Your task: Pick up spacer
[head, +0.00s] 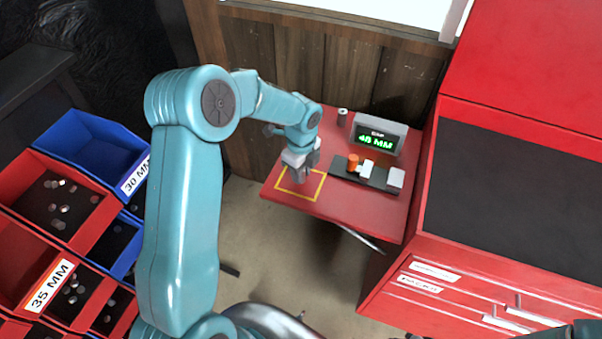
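My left gripper (299,178) points down over the yellow square outline (316,196) on the small red table (346,207). Its fingers are small and grey here, and I cannot tell whether they are apart or hold anything. No object is clearly a spacer. An orange cylinder (353,162) stands on a dark plate (341,170) to the right of the gripper, beside a white block (366,169). A second pale block (396,178) is at the plate's right end. A small grey cylinder (342,117) stands at the table's back.
A grey display box (381,134) with green digits, seemingly 48 MM, stands at the table's back. Blue bins (86,147) and red bins (47,192) at left hold small round parts, with 30 MM and 35 MM labels. A large red cabinet (500,250) closes off the right.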

